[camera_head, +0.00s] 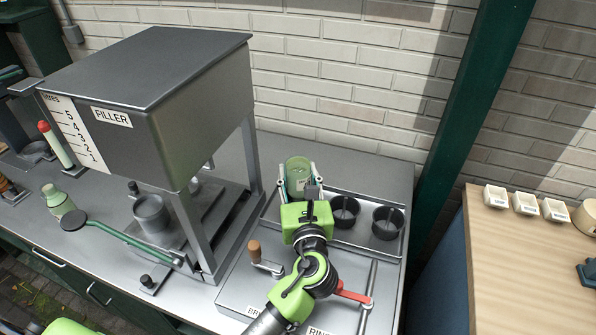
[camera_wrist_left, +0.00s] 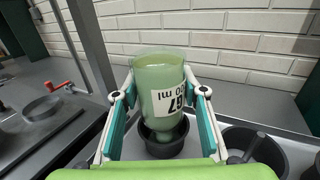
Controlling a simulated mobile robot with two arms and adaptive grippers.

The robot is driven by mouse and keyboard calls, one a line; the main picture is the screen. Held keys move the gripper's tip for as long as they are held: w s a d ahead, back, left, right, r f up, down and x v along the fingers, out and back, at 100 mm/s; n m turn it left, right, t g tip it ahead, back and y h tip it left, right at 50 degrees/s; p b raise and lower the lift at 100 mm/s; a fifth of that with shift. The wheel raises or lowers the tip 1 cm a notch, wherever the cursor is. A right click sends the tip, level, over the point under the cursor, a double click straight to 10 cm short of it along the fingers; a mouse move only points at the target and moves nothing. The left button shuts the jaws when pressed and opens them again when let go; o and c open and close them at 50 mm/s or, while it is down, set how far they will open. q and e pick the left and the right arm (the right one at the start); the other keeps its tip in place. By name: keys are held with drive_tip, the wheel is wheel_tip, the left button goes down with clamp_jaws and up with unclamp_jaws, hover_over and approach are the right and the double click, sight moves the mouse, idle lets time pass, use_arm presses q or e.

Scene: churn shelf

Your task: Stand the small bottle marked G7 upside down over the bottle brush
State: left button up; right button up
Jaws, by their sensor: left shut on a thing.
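The small green bottle (camera_head: 298,171) is upside down in my left gripper (camera_head: 298,190), in front of the brick wall. In the left wrist view the bottle (camera_wrist_left: 160,75) has its base up and its label inverted, with G7 partly readable. My left gripper (camera_wrist_left: 160,95) is shut on its sides. The bottle's neck points down into a round black cup (camera_wrist_left: 163,149). No brush shows in this cup; the bottle hides its inside. I cannot tell whether the bottle rests on anything. My right gripper is not in view.
Two more black cups (camera_head: 344,211) (camera_head: 387,222) stand right of the bottle. The grey filler (camera_head: 150,100) stands close on the left. A wooden-knob crank (camera_head: 254,250) and a red lever (camera_head: 352,295) flank my arm. A green post (camera_head: 465,110) rises at right.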

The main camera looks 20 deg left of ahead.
use_arm(q)
drive_tip(key=shift+f, duration=0.1)
idle(0.3)
drive_tip(key=shift+f, duration=0.2)
drive_tip(key=o, duration=1.2)
drive_tip(key=shift+c, duration=0.3)
drive_tip(key=shift+o, duration=0.8)
